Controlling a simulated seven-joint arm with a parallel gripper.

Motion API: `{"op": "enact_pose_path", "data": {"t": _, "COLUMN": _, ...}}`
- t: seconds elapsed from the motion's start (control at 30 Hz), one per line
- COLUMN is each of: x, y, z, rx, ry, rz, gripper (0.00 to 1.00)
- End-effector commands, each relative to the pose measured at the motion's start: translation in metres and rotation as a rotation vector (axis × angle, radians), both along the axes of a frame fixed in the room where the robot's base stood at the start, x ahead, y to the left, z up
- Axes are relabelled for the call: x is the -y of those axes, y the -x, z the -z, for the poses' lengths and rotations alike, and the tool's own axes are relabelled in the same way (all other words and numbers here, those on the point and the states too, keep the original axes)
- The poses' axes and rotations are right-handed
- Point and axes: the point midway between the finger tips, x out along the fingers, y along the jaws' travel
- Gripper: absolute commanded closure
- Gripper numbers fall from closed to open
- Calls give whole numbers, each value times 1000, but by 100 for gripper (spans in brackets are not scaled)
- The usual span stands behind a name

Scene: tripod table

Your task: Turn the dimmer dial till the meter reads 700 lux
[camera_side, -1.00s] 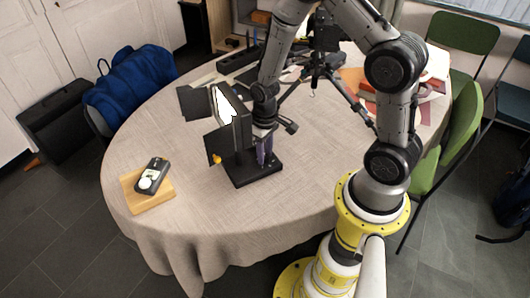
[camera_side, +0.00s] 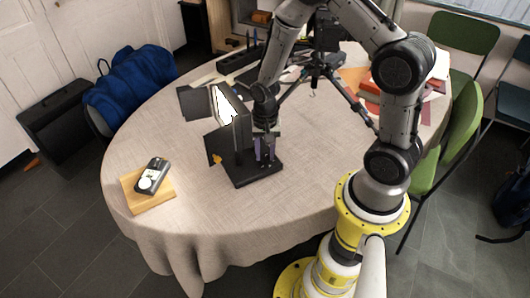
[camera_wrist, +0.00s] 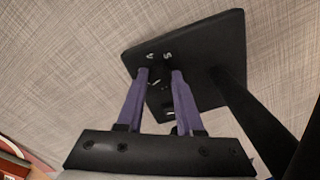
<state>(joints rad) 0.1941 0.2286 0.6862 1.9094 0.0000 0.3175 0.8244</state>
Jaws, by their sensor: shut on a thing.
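The lamp (camera_side: 228,108) is a lit white panel with black flaps, standing on a square black base (camera_side: 242,179). In the wrist view the base (camera_wrist: 222,50) carries small white marks beside the fingertips. My gripper (camera_side: 265,162) points down over the base, behind the panel. In the wrist view its two purple fingers (camera_wrist: 160,74) are closed about the spot of the dial, which they and its dark colour largely hide. The light meter (camera_side: 152,176) is dark with a white round sensor and lies on a wooden block (camera_side: 150,204); its reading is too small to make out.
A black tripod (camera_side: 318,72) stands behind my arm on the round cloth-covered table (camera_side: 190,235). Red books or folders (camera_side: 372,85) lie at the back right. Green chairs (camera_side: 460,115) stand at the right. The tablecloth between meter and lamp is clear.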

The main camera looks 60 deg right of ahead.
Motion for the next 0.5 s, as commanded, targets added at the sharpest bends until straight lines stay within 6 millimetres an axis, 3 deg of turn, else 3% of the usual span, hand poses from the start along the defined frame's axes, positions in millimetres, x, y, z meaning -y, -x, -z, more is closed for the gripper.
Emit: {"op": "enact_pose_path", "data": {"t": 0.5, "x": 0, "y": -1, "z": -1, "rx": 1, "ry": 0, "rz": 182, "gripper": 100}}
